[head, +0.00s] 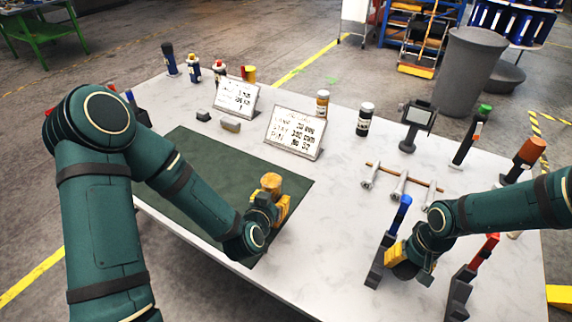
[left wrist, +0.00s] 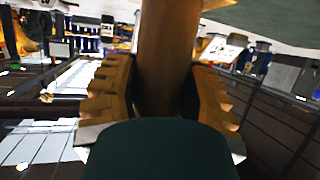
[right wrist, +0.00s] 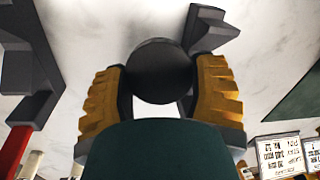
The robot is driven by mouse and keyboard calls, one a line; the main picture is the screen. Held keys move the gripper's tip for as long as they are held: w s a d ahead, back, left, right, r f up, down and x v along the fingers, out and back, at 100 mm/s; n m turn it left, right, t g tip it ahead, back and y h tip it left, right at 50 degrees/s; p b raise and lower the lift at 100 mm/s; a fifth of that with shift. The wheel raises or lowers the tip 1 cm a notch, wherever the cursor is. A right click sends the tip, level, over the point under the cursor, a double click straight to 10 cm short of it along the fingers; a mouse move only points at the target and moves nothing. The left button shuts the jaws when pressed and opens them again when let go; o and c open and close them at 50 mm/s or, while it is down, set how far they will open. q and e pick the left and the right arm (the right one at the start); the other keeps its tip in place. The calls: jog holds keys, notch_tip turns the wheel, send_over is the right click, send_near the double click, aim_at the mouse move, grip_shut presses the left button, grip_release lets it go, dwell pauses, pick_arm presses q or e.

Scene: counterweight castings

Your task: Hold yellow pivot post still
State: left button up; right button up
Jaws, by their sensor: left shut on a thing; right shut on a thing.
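The yellow pivot post (head: 271,182) stands over the green mat at the table's front edge, its top showing above my left gripper (head: 272,208). In the left wrist view the post (left wrist: 165,60) runs between the two ribbed yellow fingers, which are shut on it. Its lower end is hidden in the head view. My right gripper (head: 398,255) is low over the front right of the table. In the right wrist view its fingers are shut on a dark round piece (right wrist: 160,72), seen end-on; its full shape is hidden.
A blue-topped dark stand (head: 376,270) and a red-topped stand (head: 460,290) flank the right gripper. The green mat (head: 200,170) is mostly clear. Two printed signs (head: 295,133) (head: 236,97), a rack with silver parts (head: 399,186) and several bottles stand further back.

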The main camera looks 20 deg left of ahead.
pick_arm(q)
jog(key=d+m+g+h, duration=0.1)
jog(key=d+m+h, duration=0.1)
jog(key=d, duration=0.2)
jog(key=s+d+f+m+g+h, duration=0.1)
jog(key=d+m+h, duration=0.2)
jog(key=d, duration=0.2)
jog(key=s+d+f+m+g+h, duration=0.1)
jog(key=d+m+h, duration=0.1)
jog(key=d+h, duration=0.1)
jog(key=shift+d+m, duration=0.3)
jog(key=shift+d, duration=0.5)
jog(key=shift+s, duration=0.1)
pick_arm(e)
jog(key=w+a+r+n+g+h, duration=0.1)
jog(key=w+a+r+n, duration=0.1)
jog(key=a+r, duration=0.6)
jog(key=w+a+r+n+g+h, duration=0.1)
jog(key=w+a+r+n, duration=0.2)
jog(key=a, duration=1.1)
notch_tip(320, 180, up, 5)
jog(key=shift+w+r+h, duration=0.1)
jog(key=shift+w+h, duration=0.2)
jog(key=shift+w, duration=0.7)
jog(key=shift+a, duration=0.1)
jog(key=shift+f, duration=2.05)
